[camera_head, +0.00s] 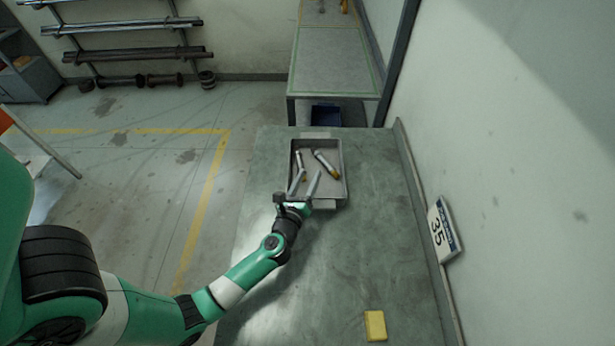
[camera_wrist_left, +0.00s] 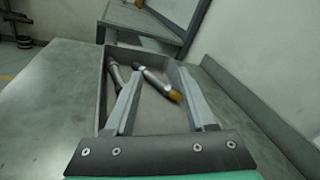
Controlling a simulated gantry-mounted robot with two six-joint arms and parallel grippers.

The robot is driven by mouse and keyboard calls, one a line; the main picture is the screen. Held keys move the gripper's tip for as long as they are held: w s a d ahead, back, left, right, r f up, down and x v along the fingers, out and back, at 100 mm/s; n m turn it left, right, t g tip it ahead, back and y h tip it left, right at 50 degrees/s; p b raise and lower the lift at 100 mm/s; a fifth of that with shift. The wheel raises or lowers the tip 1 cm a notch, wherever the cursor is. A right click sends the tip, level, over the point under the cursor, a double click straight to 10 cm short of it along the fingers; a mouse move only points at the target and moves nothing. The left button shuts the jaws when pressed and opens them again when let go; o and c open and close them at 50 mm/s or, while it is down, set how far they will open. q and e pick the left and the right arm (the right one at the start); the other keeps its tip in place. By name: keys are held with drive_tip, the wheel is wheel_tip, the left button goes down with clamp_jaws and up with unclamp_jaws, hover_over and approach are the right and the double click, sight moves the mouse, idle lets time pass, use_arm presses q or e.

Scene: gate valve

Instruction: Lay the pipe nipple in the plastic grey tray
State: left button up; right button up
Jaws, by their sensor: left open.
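The grey tray (camera_head: 336,186) stands on the green-grey table, and its walls also show in the left wrist view (camera_wrist_left: 101,85). Two slim pipe-like pieces lie inside it: a greyish one (camera_head: 299,158) on the left and a silver one (camera_head: 322,159) with a brass-coloured end on the right. They also show in the left wrist view, the left piece (camera_wrist_left: 115,74) and the right piece (camera_wrist_left: 155,81). I cannot tell for sure which is the pipe nipple. My left gripper (camera_head: 305,178) is open over the near part of the tray, with nothing between its fingers. My right gripper is not in view.
A yellow block (camera_head: 375,325) lies at the table's near right. A sign marked 35 (camera_head: 442,229) is by the right wall. Another table (camera_head: 335,65) stands beyond the far edge. The table (camera_head: 370,250) is mostly clear between tray and block.

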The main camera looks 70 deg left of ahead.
use_arm(q)
drive_tip(key=shift+s+d, duration=0.1)
drive_tip(key=shift+d, duration=0.05)
